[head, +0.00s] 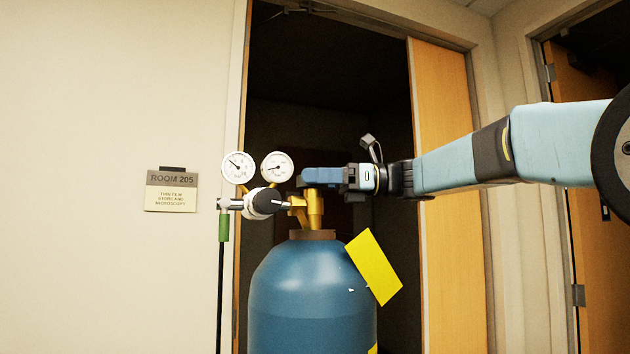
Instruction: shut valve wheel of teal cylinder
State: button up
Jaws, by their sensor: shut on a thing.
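The teal cylinder (312,290) stands upright in the lower middle of the head view, its bottom cut off by the frame. A brass valve (314,208) rises from its neck. The blue valve wheel (319,176) sits on top of the valve, seen edge-on. My gripper (347,179) reaches in level from the right and is shut on the right side of the wheel. Its fingers hide that edge of the wheel.
A regulator (264,202) with two round gauges (238,167) (277,167) is left of the valve. A green-ended hose (223,228) hangs from it. A yellow tag (373,266) is at the cylinder's right shoulder. Behind is an open doorway; a room sign (171,190) is on the left wall.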

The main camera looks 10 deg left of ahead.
jog(key=shift+s+r+m+t+y, duration=0.15)
jog(key=shift+m+t, duration=0.75)
jog(key=shift+t, duration=0.5)
jog(key=shift+w+f+m+t+y, duration=0.15)
jog(key=shift+m+t, duration=0.75)
jog(key=shift+t, duration=0.5)
jog(key=shift+r, duration=0.1)
jog(key=o, duration=1)
jog(key=shift+c, duration=0.2)
jog(key=d, duration=1.4)
jog(key=shift+s, duration=0.3)
jog(key=shift+a, duration=0.1)
